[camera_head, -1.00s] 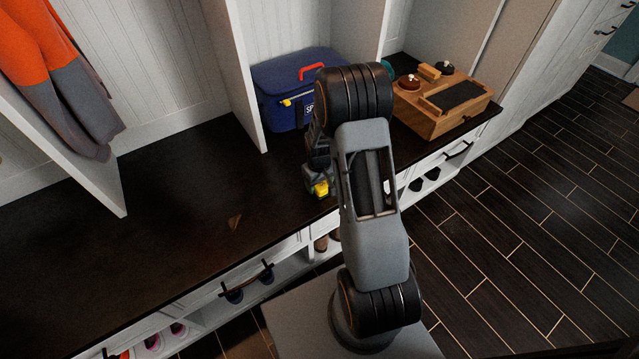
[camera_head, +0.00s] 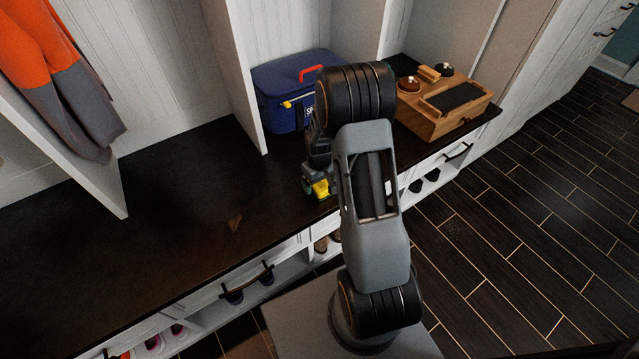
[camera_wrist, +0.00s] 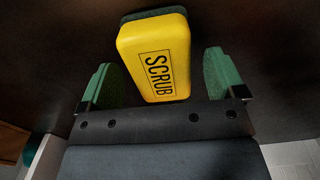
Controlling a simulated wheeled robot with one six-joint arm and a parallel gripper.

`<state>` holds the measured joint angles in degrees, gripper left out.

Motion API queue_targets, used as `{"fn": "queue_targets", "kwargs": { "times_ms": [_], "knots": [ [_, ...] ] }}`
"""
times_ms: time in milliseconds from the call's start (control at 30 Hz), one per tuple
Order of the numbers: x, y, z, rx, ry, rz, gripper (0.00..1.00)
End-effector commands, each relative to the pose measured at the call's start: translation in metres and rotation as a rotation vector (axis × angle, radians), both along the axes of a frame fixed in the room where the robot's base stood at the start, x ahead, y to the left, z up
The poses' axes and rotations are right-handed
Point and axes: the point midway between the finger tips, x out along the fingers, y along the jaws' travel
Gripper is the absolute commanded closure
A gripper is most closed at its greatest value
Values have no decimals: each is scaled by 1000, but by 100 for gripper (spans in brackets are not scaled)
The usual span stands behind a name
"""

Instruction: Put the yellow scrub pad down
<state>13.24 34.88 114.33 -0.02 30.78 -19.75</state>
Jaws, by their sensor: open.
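The yellow scrub pad (camera_wrist: 155,60), marked SCRUB and with a dark green backing, lies between the two green fingertips of my gripper (camera_wrist: 162,82) in the wrist view. A gap shows between the pad and each finger, so the gripper is open around it. In the head view the pad (camera_head: 320,188) shows as a small yellow patch beside my gripper (camera_head: 314,190), low at the dark bench top (camera_head: 200,200) near its front edge. My arm hides part of the gripper and pad there.
A blue bag (camera_head: 285,95) with a red handle stands behind the gripper. A wooden shoe-care box (camera_head: 430,122) with brushes and jars stands to the right. The bench top to the left is mostly clear, with a small brown mark. White dividers (camera_head: 235,80) rise from the bench.

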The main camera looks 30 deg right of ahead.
Motion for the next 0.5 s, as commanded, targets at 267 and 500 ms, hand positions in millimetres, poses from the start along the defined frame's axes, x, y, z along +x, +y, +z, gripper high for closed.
{"fn": "queue_targets", "kwargs": {
  "times_ms": [267, 500],
  "knots": [
    [1, 0, 59, -1, -4, 0, 11],
    [0, 0, 92, -1, -2, 0, 11]
  ]
}}
